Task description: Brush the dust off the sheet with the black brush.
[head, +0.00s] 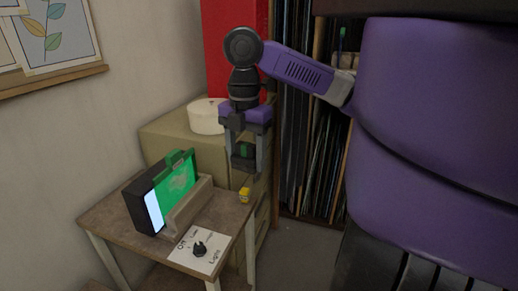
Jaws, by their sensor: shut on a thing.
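A green glass sheet (178,183) with a paler patch on it stands upright in a beige holder (190,207) on a small table, in front of a dark box with a bright face (154,212). My gripper (245,164) points down to the right of the sheet, above the table's right edge and apart from the sheet. It is shut on a dark thing with a green mark (243,154), which seems to be the black brush. The fingers hide part of it, and its bristles are not clear. Dust on the sheet is too small to tell.
Behind are an olive cabinet (165,136), a white round container (207,116) and a rack of upright sheets (320,150).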

